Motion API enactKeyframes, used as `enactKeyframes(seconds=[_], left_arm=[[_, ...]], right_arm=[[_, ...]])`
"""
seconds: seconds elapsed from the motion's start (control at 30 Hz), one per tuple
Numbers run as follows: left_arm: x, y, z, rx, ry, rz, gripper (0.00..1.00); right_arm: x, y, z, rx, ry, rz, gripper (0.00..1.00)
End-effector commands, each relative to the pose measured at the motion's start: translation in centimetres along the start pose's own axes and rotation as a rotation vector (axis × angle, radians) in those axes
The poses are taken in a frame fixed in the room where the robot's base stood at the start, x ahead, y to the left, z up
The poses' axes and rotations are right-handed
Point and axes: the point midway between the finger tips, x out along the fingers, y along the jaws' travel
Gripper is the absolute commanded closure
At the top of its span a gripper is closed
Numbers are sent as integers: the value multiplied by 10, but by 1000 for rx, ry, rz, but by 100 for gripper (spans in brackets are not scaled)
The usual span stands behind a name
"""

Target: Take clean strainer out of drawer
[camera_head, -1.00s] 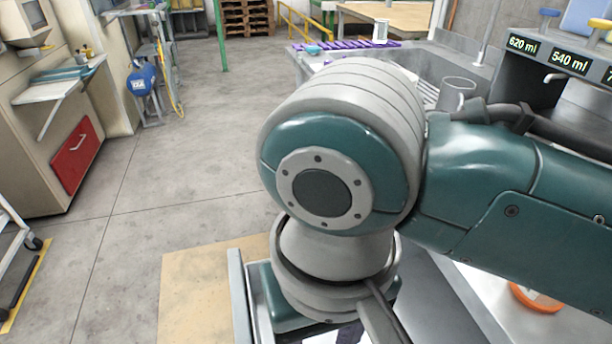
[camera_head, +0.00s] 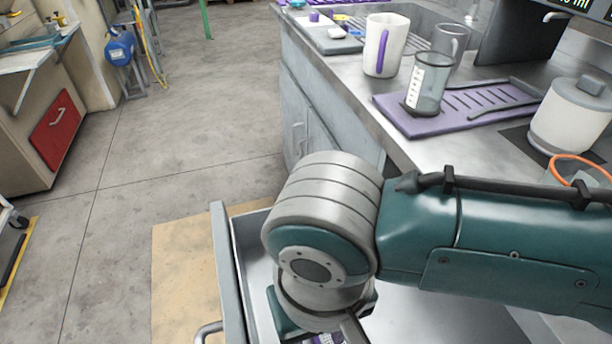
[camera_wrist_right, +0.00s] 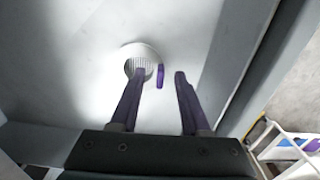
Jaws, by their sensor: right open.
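The drawer (camera_head: 229,275) is pulled open below the counter. In the right wrist view, a round white strainer (camera_wrist_right: 130,52) with a grey slotted or mesh area and a purple handle (camera_wrist_right: 160,76) is in the drawer, on its pale floor (camera_wrist_right: 75,75). My right gripper (camera_wrist_right: 160,73) is open, its two purple fingers pointing at the strainer. The handle shows between the fingertips; I cannot tell how far below them it is. My left gripper is in neither view.
The drawer walls surround my right gripper. On the counter (camera_head: 345,75) stand a white jug with a purple handle (camera_head: 387,45), a clear measuring cup (camera_head: 428,84) on a purple mat (camera_head: 485,104), and a white lidded container (camera_head: 572,115). Open floor lies left.

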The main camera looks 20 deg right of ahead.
Motion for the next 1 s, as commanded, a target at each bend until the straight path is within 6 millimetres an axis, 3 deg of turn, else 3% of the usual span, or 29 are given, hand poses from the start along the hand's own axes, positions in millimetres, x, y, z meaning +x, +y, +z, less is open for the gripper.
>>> enactKeyframes(seconds=[0.1, 0.5, 1.0], left_arm=[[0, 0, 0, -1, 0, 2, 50], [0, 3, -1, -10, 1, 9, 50], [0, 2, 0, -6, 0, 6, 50]], right_arm=[[-1, 0, 0, 0, 0, -1, 56], [-1, 0, 0, 0, 0, -1, 100], [-1, 0, 0, 0, 0, -1, 100]])
